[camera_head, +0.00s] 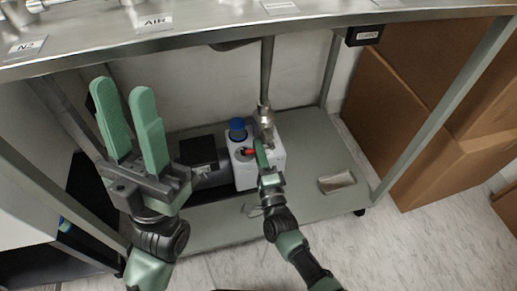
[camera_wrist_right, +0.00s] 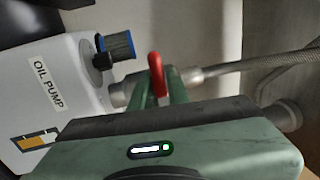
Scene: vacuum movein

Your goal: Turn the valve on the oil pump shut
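The white oil pump (camera_head: 272,172) stands on the lower shelf of the metal bench, with a blue cap (camera_head: 237,126) on top. Its label faces the right wrist view (camera_wrist_right: 48,84). The valve's red handle (camera_head: 250,151) is at the metal pipe fitting on the pump; in the right wrist view the handle (camera_wrist_right: 156,72) stands upright. My right gripper (camera_head: 261,150) is at the handle. Its green fingers (camera_wrist_right: 160,92) lie on either side of it; whether they press on it is unclear. My left gripper (camera_head: 124,90) is open and empty, raised left of the pump.
The metal bench top (camera_head: 210,30) runs above the pump. A flexible hose (camera_head: 266,75) rises from the fitting. Cardboard boxes (camera_head: 420,130) stand to the right. A small tray (camera_head: 337,182) lies on the shelf right of the pump. The shelf's right part is mostly clear.

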